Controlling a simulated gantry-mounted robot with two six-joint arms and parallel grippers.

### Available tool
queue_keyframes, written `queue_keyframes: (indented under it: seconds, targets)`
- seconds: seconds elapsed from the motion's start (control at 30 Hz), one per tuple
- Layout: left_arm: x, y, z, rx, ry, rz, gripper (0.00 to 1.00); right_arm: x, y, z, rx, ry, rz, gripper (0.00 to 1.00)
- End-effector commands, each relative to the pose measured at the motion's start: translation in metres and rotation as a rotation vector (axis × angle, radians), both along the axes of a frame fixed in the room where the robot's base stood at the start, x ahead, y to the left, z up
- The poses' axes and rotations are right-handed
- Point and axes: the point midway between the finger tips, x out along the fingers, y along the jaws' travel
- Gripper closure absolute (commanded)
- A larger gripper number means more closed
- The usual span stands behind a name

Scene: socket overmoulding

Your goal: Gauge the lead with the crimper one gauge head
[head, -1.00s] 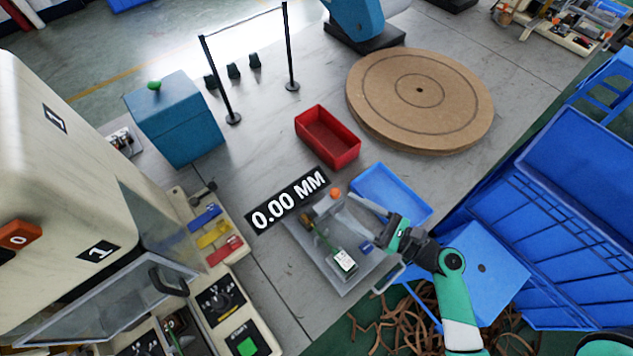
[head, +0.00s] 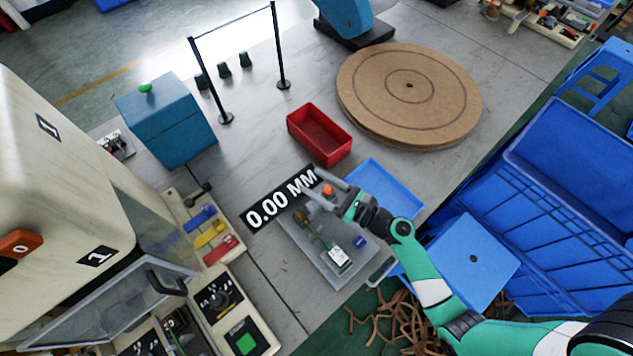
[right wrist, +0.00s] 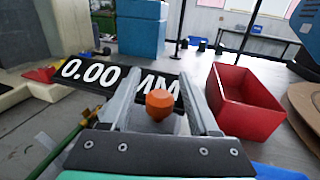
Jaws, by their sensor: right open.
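A black display reading 0.00 MM (head: 281,200) stands at the back of a grey tray (head: 336,279). An orange knob (head: 328,190) is beside the display. My right gripper (head: 316,182) is open, and in the right wrist view its fingers (right wrist: 162,80) stand either side of the orange knob (right wrist: 159,104); I cannot tell whether they touch it. A green lead (head: 318,235) with a brownish end and a white label (head: 338,260) lies on the tray. It shows partly at the left of the right wrist view (right wrist: 62,150). My left gripper is not in view.
A round brown board (head: 408,90) lies at back right.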

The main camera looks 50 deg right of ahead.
Motion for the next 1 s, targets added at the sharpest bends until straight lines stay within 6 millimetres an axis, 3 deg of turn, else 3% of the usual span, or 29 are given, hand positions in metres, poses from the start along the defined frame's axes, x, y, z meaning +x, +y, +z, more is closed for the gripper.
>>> queue_keyframes:
  seconds: [0.27,0.6,0.63,1.0]
  targets:
    - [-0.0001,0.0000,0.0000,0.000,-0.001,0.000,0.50,0.0031,0.0006,0.0004,0.000,0.000,0.000,0.39]
    - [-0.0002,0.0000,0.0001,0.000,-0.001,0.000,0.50,0.0028,0.0006,0.0004,0.000,0.000,0.000,0.98]
    - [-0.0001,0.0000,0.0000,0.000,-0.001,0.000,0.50,0.0028,0.0006,0.0005,0.000,0.000,0.000,1.00]
    - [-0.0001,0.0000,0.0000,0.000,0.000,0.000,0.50,0.0027,0.0005,0.0005,0.000,0.000,0.000,1.00]
